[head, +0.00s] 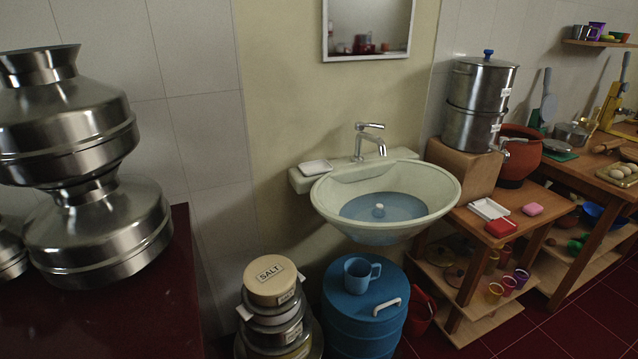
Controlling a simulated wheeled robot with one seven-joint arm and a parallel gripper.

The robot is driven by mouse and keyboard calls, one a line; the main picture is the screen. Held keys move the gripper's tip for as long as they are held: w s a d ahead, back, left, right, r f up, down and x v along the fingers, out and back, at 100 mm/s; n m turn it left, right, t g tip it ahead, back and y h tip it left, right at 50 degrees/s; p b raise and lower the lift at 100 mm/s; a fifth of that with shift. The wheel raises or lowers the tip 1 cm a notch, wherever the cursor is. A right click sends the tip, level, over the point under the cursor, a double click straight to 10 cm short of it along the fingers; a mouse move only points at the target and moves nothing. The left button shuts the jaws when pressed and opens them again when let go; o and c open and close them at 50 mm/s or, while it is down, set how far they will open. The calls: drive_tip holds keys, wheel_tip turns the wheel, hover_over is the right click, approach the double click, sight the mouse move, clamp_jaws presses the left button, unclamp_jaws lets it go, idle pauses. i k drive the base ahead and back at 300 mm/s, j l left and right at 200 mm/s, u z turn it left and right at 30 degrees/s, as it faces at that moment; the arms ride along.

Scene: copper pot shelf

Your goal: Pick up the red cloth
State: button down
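A small bright red, flat, folded-looking item (501,227), which may be the red cloth, lies at the front edge of the wooden table (480,215) right of the sink. It is small in the picture, and I cannot tell its material for sure. My gripper is not in view.
The sink (330,205) juts from the wall left of the table. Below it stand a blue drum (362,325) with a blue mug (357,277) and stacked tins (275,318). Large metal pots (95,230) stand at left. Red floor (545,335) shows at lower right.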

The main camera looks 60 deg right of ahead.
sight(500, 227)
drive_tip(key=z, duration=2.35)
